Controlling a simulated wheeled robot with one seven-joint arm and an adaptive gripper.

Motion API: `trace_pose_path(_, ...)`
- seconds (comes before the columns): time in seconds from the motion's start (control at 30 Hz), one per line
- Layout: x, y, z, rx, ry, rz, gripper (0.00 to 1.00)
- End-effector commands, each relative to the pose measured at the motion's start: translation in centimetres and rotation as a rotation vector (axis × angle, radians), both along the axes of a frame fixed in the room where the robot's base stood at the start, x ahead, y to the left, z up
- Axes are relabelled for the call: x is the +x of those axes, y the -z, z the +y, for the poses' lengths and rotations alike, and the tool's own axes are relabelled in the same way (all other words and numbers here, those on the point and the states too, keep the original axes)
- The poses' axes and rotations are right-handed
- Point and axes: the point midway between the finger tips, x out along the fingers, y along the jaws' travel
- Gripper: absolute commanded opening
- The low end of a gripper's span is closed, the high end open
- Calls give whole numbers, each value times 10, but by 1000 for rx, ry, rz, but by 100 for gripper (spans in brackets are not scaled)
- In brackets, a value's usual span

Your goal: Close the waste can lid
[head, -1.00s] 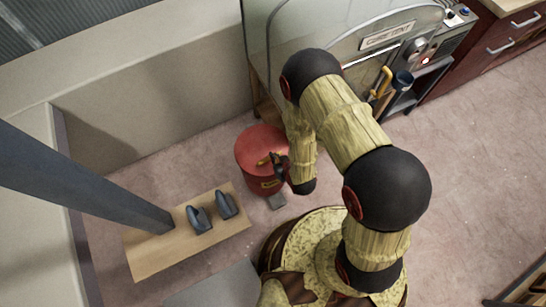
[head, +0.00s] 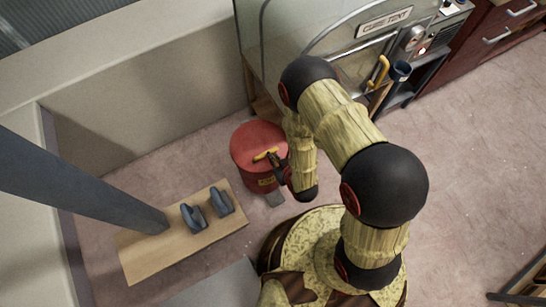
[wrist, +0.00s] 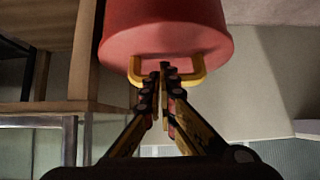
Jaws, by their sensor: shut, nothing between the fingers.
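The red waste can (head: 262,181) stands on the floor left of my arm, with a yellow label and a grey pedal at its foot. Its round red lid (head: 250,138) lies across the top and looks down, though my arm hides part of the rim. A yellow handle (head: 266,154) is on the lid. My gripper (head: 276,160) is at the handle's side. In the wrist view, the fingertips of my gripper (wrist: 164,70) are together and empty, at the middle of the yellow handle (wrist: 192,80), close to the lid face (wrist: 165,40). Contact cannot be told.
A wooden board (head: 150,255) with two dark grey objects (head: 207,209) lies left of the can. The cure tent cabinet (head: 310,35) stands behind. Floor is open at the right.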

Motion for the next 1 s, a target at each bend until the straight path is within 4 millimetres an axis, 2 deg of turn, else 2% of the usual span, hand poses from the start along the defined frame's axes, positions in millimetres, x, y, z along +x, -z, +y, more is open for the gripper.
trace_pose_path(0.23, 1, -16, 0, 1, 0, -2, 0)
trace_pose_path(0.7, 1, -82, 0, 1, 0, -3, 0)
trace_pose_path(1.0, 0, -99, 0, 0, 0, 0, 0)
